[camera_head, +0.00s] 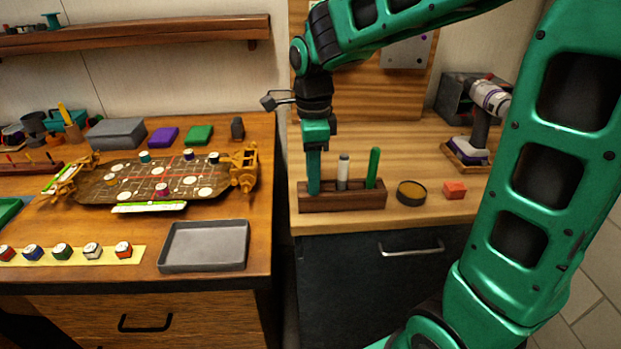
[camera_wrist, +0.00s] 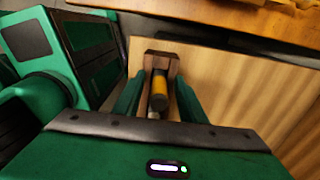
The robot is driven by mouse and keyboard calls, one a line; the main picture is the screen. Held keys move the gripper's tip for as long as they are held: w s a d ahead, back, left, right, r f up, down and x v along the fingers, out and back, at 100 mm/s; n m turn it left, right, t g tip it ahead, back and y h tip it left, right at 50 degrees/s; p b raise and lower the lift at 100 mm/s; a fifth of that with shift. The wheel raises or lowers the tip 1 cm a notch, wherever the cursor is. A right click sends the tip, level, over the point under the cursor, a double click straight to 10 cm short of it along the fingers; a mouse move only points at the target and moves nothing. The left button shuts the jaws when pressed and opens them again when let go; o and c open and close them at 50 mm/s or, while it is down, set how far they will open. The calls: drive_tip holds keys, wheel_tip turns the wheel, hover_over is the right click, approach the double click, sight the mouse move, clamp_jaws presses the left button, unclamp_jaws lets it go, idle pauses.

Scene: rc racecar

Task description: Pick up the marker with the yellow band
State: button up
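The marker with the yellow band (camera_wrist: 159,92) shows in the wrist view, with dark parts beside its band. It stands at the wooden holder (camera_wrist: 161,57), between the two green fingers of my gripper (camera_wrist: 160,80). A gap shows on each side of it, so my gripper is open around it. In the head view my gripper (camera_head: 314,182) points down at the left end of the wooden holder (camera_head: 342,200). The yellow-banded marker is hidden there behind my finger. A white-grey marker (camera_head: 343,172) and a green marker (camera_head: 374,168) stand in the same holder, to the right.
A dark round tin (camera_head: 411,193) and a red-orange block (camera_head: 455,190) lie right of the holder. A drill (camera_head: 481,125) stands at the back right. The left table holds a car chassis (camera_head: 140,181) and a grey tray (camera_head: 204,246). A gap separates the two worktops.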

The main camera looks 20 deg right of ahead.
drive_tip(key=shift+f, duration=0.1)
drive_tip(key=shift+c, duration=0.2)
clamp_jaws()
drive_tip(key=shift+r, duration=0.45)
wheel_tip(320, 180, up, 3)
drive_tip(key=shift+r, duration=0.2)
drive_tip(key=s+a+r, duration=0.5)
drive_tip(key=a+r, duration=0.1)
drive_tip(key=a, duration=0.4)
drive_tip(key=shift+s+a+r, duration=0.2)
drive_tip(key=shift+s+r, duration=0.05)
drive_tip(key=shift+r, duration=0.15)
